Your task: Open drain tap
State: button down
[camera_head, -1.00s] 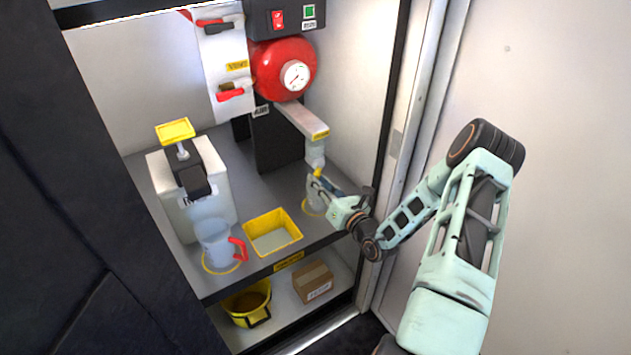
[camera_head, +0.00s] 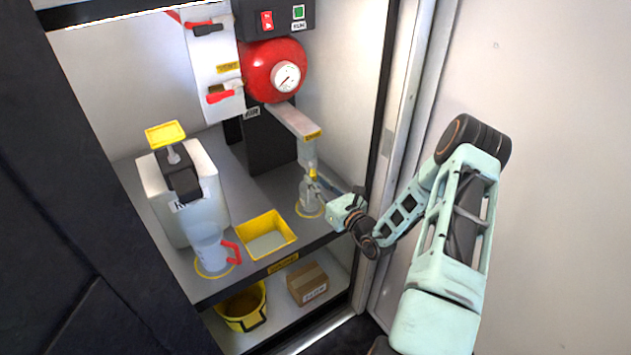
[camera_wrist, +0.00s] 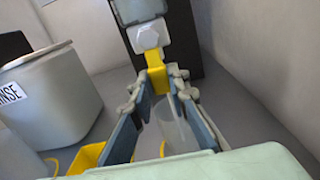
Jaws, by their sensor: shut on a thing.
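The drain tap's yellow lever (camera_head: 313,173) is at the lower end of a pale fitting (camera_head: 307,151) under the grey arm-like channel at the right of the cabinet. In the wrist view the yellow lever (camera_wrist: 157,76) hangs below a white hex-shaped fitting (camera_wrist: 148,37). My gripper (camera_head: 315,181) reaches in from the right. In the wrist view my gripper (camera_wrist: 159,84) has its fingertips on both sides of the lever's lower part, shut on it. A clear vessel (camera_head: 308,196) stands below the tap on a yellow ring; the fingers partly cover it. The lever's exact angle is hard to tell.
A yellow tray (camera_head: 283,233), a clear jug (camera_head: 210,252) with a red handle and a white tank (camera_head: 205,220) stand to the left. A red round housing (camera_head: 265,58) with a gauge is above. The cabinet's right edge (camera_head: 386,130) is close to my arm.

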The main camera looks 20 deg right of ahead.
jog(key=c, duration=1.8)
grip_release()
jog(key=shift+c, duration=0.2)
jog(key=shift+s, duration=0.1)
jog(key=v, duration=1.1)
jog(key=shift+s+d, duration=0.2)
jog(key=shift+s, duration=0.2)
